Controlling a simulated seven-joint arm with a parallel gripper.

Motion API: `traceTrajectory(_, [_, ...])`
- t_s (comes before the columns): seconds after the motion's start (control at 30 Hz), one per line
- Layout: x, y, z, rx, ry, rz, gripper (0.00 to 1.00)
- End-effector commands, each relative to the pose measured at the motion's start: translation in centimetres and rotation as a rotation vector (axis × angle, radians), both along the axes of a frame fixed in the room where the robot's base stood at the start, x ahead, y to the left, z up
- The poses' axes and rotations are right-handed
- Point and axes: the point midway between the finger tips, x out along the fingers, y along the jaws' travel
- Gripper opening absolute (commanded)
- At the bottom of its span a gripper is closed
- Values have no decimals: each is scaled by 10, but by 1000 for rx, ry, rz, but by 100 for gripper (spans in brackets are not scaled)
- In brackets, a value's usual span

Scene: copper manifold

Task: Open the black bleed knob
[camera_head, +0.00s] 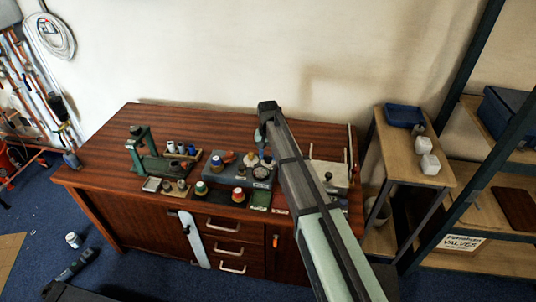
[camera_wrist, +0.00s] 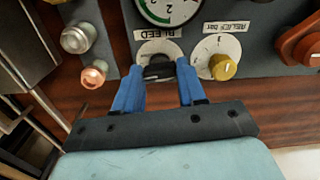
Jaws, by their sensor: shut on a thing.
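The black bleed knob (camera_wrist: 158,71) is in the wrist view at upper centre, below the BLEED label (camera_wrist: 158,34) and in front of a pale round dial plate (camera_wrist: 158,48). My gripper (camera_wrist: 159,72) has two blue fingers, one on each side of the knob, and is shut on it. The fingers hide the knob's sides, and its marking cannot be read.
A brass relief knob (camera_wrist: 223,67) sits close to the right finger, and an orange-red handle (camera_wrist: 302,46) is farther right. A gauge (camera_wrist: 168,10) is above. A silver fitting (camera_wrist: 78,38) and a copper end (camera_wrist: 94,75) are at left. The wooden bench (camera_head: 105,150) carries several parts.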

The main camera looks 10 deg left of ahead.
Motion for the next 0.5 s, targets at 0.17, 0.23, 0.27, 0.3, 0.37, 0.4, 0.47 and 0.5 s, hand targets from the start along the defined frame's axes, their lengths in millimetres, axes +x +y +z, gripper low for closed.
traceTrajectory(0.17, [0,0,0,0,0,-75,10])
traceTrajectory(0.23, [0,0,0,0,0,-94,10])
traceTrajectory(0.27, [0,0,0,0,0,-101,10])
traceTrajectory(0.3, [0,0,0,0,0,-109,10])
traceTrajectory(0.37, [0,0,0,0,0,-117,10])
traceTrajectory(0.4, [0,0,0,0,0,-121,10])
traceTrajectory(0.47, [0,0,0,0,0,-125,10])
traceTrajectory(0.5, [0,0,0,0,0,-127,10])
